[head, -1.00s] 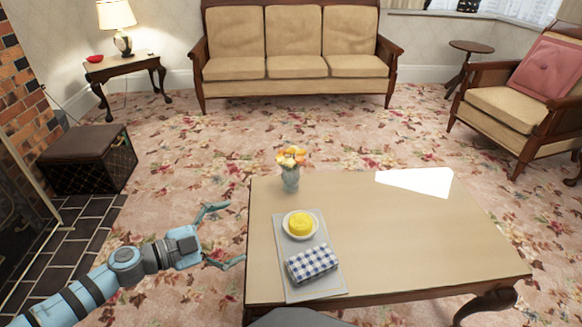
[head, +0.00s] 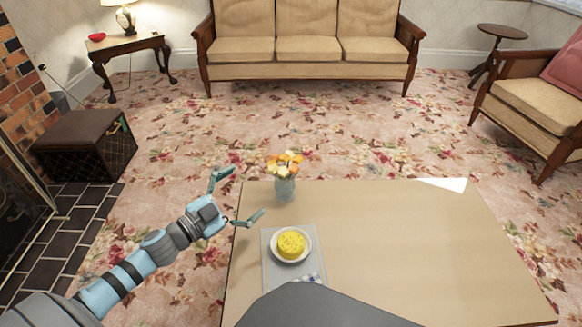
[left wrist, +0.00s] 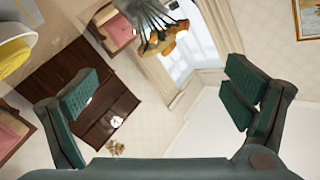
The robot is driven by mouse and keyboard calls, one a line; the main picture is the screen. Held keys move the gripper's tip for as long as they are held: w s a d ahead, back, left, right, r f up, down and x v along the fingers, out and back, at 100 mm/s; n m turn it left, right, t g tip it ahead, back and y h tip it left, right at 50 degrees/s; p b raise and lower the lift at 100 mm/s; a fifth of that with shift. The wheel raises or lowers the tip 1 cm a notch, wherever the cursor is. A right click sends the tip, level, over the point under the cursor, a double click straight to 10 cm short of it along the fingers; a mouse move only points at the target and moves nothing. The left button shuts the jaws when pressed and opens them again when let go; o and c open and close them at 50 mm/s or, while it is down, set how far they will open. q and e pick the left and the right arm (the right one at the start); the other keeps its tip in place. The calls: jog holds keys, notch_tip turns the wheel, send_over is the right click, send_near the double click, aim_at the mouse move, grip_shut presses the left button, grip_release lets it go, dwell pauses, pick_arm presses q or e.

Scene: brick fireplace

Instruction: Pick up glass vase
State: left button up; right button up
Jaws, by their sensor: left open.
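The glass vase (head: 286,190), bluish and clear, stands upright at the far left of the coffee table (head: 400,240). It holds orange and yellow flowers (head: 285,162). My left gripper (head: 240,196) is open and empty, just left of the vase, with its fingers spread toward it and a gap between. In the left wrist view, the vase (left wrist: 145,12) and its flowers show at the top, tilted, beyond the open fingers. My right gripper is not in view.
A yellow round food item (head: 291,242) on a white plate sits on a grey tray (head: 269,272) nearer me. A sofa (head: 306,70), armchair (head: 535,105) and dark box (head: 84,145) stand around.

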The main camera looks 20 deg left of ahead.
aim_at(273, 173)
pick_arm(q)
jog(key=x, duration=0.8)
jog(key=shift+d+r, duration=0.1)
jog(key=x, duration=0.5)
jog(key=shift+w+f, duration=0.3)
jog(key=shift+w, duration=0.05)
jog(key=c, duration=1.7)
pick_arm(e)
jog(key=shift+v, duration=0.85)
pick_arm(q)
jog(key=shift+r, duration=0.15)
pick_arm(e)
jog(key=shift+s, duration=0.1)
